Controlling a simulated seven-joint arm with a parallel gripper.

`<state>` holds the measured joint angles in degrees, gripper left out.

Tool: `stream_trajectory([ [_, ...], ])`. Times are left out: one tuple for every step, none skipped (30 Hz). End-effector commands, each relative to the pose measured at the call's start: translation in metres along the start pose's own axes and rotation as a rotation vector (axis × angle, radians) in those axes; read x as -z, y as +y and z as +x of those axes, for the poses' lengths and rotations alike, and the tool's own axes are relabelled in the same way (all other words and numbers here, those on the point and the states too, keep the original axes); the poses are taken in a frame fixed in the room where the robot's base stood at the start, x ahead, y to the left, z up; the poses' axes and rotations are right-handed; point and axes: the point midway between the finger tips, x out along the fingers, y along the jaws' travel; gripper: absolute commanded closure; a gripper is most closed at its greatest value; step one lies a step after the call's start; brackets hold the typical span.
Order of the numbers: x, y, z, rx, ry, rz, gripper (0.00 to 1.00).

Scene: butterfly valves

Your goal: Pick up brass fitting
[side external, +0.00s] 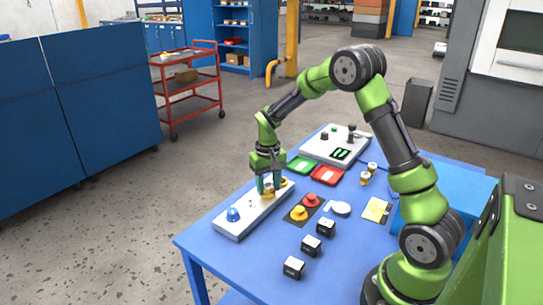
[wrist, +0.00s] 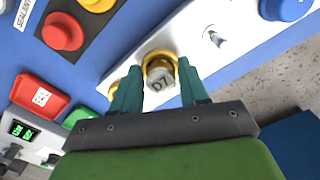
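A small round brass fitting with a grey, marked top (wrist: 160,78) stands on the white panel (side external: 235,215). A narrow gap appears between the fingers and the fitting, so the gripper looks open; contact at the fingertips is hard to tell. A second brass piece (wrist: 113,88) sits close beside it on the panel. Two more brass-coloured cylinders (side external: 368,172) stand farther right on the table.
The white panel also carries a blue button (side external: 233,214) and a small toggle switch (wrist: 215,38). Yellow (side external: 299,213) and red (side external: 312,200) buttons are beside it. Green (side external: 301,164) and red (side external: 327,175) trays lie behind. Several black blocks (side external: 311,244) stand near the front edge.

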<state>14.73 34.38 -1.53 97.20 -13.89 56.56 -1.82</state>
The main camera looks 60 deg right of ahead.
Motion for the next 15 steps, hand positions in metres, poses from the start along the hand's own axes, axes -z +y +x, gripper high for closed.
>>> stream_trajectory([
  [0.0,0.0,-0.0002,0.0,0.0,0.0,0.64],
  [0.0,0.0,-0.0003,0.0,0.0,0.0,0.69],
  [0.0,0.0,-0.0003,0.0,0.0,0.0,0.75],
  [0.0,-0.0001,-0.0003,0.0,0.0,-0.001,0.8],
  [0.0,-0.0001,-0.0003,0.0,0.0,-0.001,0.84],
  [0.0001,0.0,-0.0003,0.0,0.0,-0.001,0.9],
  [0.0001,-0.0001,-0.0004,0.0,0.0,-0.001,0.95],
  [0.0001,-0.0001,-0.0004,0.0,0.0,-0.001,0.99],
  [0.0003,-0.0001,-0.0006,0.0,0.001,-0.001,1.0],
  [0.0002,-0.0001,-0.0006,0.0,0.001,-0.001,1.0],
  [0.0003,-0.0001,-0.0007,0.0,0.001,-0.001,1.0],
  [0.0002,-0.0001,-0.0007,0.0,0.001,-0.001,1.0],
  [0.0002,-0.0001,-0.0007,0.0,0.001,-0.001,1.0],
  [0.0003,-0.0001,-0.0007,0.0,0.001,-0.001,1.0],
  [0.0003,-0.0001,-0.001,0.0,0.001,-0.001,1.0],
])
